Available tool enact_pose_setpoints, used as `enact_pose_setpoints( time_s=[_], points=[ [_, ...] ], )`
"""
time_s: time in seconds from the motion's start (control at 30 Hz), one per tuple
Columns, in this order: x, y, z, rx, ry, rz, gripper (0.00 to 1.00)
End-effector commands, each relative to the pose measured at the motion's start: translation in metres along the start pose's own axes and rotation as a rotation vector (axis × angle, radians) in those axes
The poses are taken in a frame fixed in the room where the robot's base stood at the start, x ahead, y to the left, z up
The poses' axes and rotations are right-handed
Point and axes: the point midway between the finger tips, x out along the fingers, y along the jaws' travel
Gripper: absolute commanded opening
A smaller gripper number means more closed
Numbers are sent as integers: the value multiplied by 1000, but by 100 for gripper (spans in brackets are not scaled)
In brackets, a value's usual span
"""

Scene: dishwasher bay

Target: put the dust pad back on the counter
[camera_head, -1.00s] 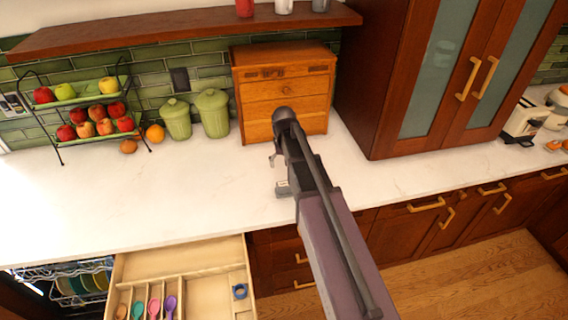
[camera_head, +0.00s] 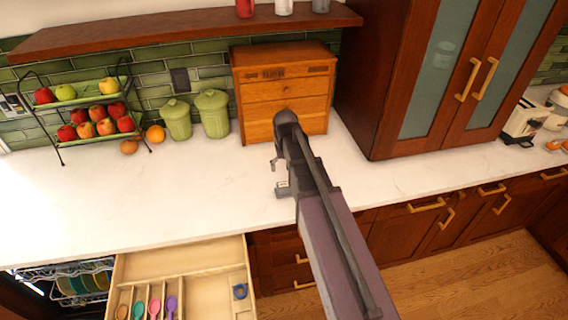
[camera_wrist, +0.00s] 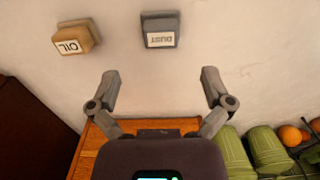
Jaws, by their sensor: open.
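The dust pad is a grey block with a white label reading DUST (camera_wrist: 160,30). In the wrist view it lies on the white counter (camera_wrist: 225,40), beyond and between my fingertips, apart from both. In the head view a small grey block that looks like the dust pad (camera_head: 282,190) shows on the counter (camera_head: 190,195) beside my arm, partly hidden by it. My gripper (camera_wrist: 160,76) is open and empty, its fingers spread wide. In the head view only one finger (camera_head: 275,164) shows clearly; my arm hides the rest.
A tan pad labelled OIL (camera_wrist: 76,38) lies left of the dust pad in the wrist view. A wooden chest (camera_head: 285,92), green canisters (camera_head: 212,113) and a fruit rack (camera_head: 93,105) stand behind. An open drawer (camera_head: 190,262) juts out at the front left.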

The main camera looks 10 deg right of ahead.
Motion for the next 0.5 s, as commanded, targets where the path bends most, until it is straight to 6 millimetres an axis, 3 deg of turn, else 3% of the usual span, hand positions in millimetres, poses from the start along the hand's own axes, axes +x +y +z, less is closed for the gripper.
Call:
enact_pose_setpoints(
  time_s=[0.03, 0.3, 0.4, 0.5],
  points=[
    [0, 0, 21, 0, -1, 0, 100],
    [0, 1, 118, 0, -2, 0, 100],
    [0, 1, 145, 1, -2, 0, 100],
    [0, 1, 159, 1, -2, 0, 100]
  ],
)
